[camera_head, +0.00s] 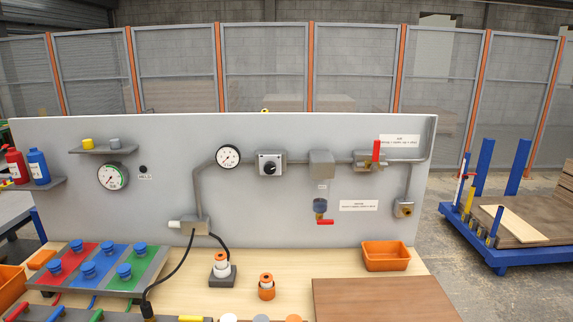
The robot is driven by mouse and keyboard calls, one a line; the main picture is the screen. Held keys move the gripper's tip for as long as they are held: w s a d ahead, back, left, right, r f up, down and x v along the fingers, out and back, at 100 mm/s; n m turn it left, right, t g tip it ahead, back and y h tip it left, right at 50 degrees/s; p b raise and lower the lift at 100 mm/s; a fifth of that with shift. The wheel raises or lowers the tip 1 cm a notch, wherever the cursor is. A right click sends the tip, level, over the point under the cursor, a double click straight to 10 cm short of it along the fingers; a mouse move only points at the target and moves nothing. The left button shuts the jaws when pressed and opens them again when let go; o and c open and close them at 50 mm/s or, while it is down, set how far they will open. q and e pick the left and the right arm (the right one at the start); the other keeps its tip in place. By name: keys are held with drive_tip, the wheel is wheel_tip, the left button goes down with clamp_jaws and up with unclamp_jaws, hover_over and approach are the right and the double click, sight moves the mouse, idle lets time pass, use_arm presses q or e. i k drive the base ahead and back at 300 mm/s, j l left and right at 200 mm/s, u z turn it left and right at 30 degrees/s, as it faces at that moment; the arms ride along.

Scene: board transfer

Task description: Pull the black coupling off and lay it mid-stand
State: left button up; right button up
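A black coupling (148,309) sits at the lower end of a black hose (170,272), at the bottom edge of the head view. Its lower part is cut off by the frame, so I cannot tell what it is seated on. The hose rises to a grey box (190,227) on the upright panel. A second black hose (225,242) drops from that box behind a small dark stand (231,280) bearing a white and orange piece (221,264). A sloped stand (151,276) has red, blue and green fields with several blue knobs. Neither of my grippers is in view.
Coloured couplings lie along the bottom left edge. An orange and white piece (267,287), an orange bin (385,256) and a brown board (385,300) are on the wooden table. Gauges, pipes and valves cover the grey panel (110,222). A blue cart (500,255) stands right.

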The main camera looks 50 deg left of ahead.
sight(217, 303)
drive_tip(key=u, duration=2.6)
